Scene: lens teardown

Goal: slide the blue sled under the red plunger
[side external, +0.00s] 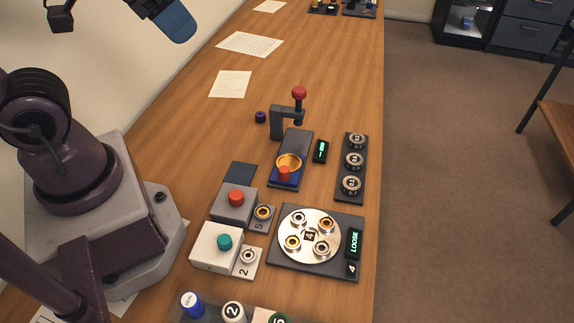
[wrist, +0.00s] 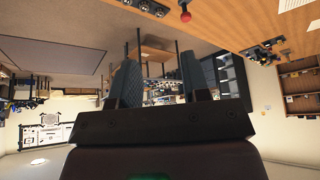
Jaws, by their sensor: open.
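The red plunger (side external: 299,93) stands upright on a dark bracket (side external: 277,122) at the back end of a dark base. The blue sled (side external: 285,184) sits at the near end of that base, in front of the plunger and not under it. The sled carries a gold ring (side external: 289,161) and has a red knob (side external: 284,174) at its front. My gripper (wrist: 160,82) is open and empty in the wrist view, well away from the sled. A red knob shows at the top of the wrist view, perhaps the plunger.
A small green display (side external: 320,151) stands right of the base, then a rack of several round parts (side external: 340,189). Nearer are a red-button box (side external: 233,205), a teal-button box (side external: 215,247) and a round plate (side external: 309,235) marked LOOSE.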

